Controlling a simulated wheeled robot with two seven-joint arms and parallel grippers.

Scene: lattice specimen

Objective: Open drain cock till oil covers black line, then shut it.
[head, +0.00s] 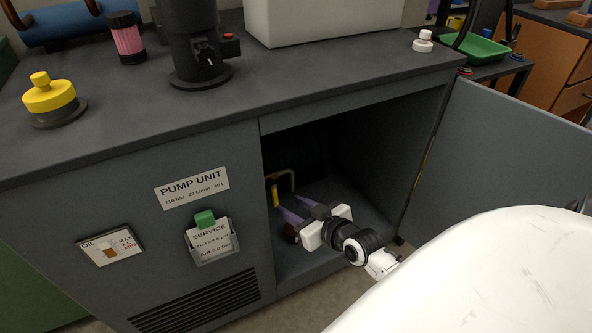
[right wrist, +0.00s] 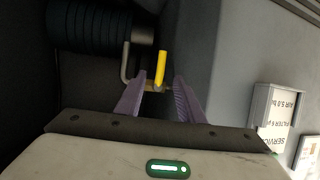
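The drain cock has a yellow lever (head: 274,194) beside a bent metal pipe (head: 289,174) inside the open cabinet. In the right wrist view the yellow lever (right wrist: 160,67) stands upright between and just beyond my purple fingertips, with no clear contact. My right gripper (head: 291,204) reaches into the cabinet, its fingers apart and empty; they also show in the right wrist view (right wrist: 160,88). An oil gauge plate (head: 110,246) with a small brown patch is on the cabinet front. I cannot make out a black line or an oil stream. My left gripper is out of view.
The cabinet door (head: 500,150) stands open on the right. A service card holder (head: 212,240) and a vent grille (head: 195,300) are on the front. A dark ribbed cylinder (right wrist: 95,22) lies near the pipe. A yellow-capped filler (head: 50,95) stands on top.

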